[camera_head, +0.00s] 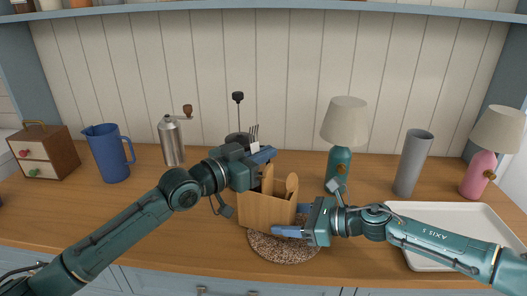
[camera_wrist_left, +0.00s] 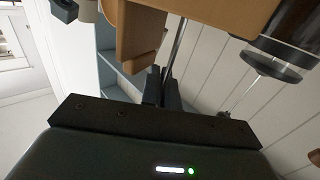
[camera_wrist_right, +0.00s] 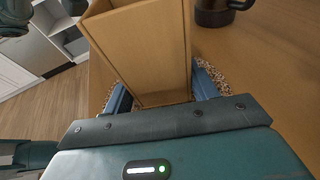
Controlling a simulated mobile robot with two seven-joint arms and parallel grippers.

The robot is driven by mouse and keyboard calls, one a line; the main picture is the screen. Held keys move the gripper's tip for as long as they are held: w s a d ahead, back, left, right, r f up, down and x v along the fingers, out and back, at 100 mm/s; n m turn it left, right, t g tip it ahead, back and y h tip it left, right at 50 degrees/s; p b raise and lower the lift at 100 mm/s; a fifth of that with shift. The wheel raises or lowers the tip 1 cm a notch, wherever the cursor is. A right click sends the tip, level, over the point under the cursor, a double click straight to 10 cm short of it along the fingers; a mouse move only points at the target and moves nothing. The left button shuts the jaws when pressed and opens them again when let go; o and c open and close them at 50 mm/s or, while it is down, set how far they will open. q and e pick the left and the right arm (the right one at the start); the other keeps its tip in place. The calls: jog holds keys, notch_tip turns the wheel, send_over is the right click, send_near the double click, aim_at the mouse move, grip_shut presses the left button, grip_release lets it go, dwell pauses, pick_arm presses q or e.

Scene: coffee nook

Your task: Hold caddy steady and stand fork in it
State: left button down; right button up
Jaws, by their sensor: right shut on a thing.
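My left gripper (camera_head: 262,156) is above the caddy's back left part. The fork (camera_head: 254,134) shows its tines upward beside that gripper. In the left wrist view the thin metal fork stem (camera_wrist_left: 178,45) runs between the close fingers (camera_wrist_left: 163,90). The fork's lower end is hidden.
A teal lamp (camera_head: 339,168) stands right of the caddy, a grey vase (camera_head: 413,163) beyond it. A white tray (camera_head: 455,215) lies under my right arm. A metal grinder (camera_head: 171,143) and blue jug (camera_head: 107,155) stand left. A dark plunger pot (camera_head: 238,138) is behind the caddy.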

pick_arm(q)
jog(key=c, duration=1.6)
grip_release()
jog(key=v, duration=1.2)
jog(key=shift+r, duration=0.1)
pick_arm(e)
jog(key=o, duration=0.8)
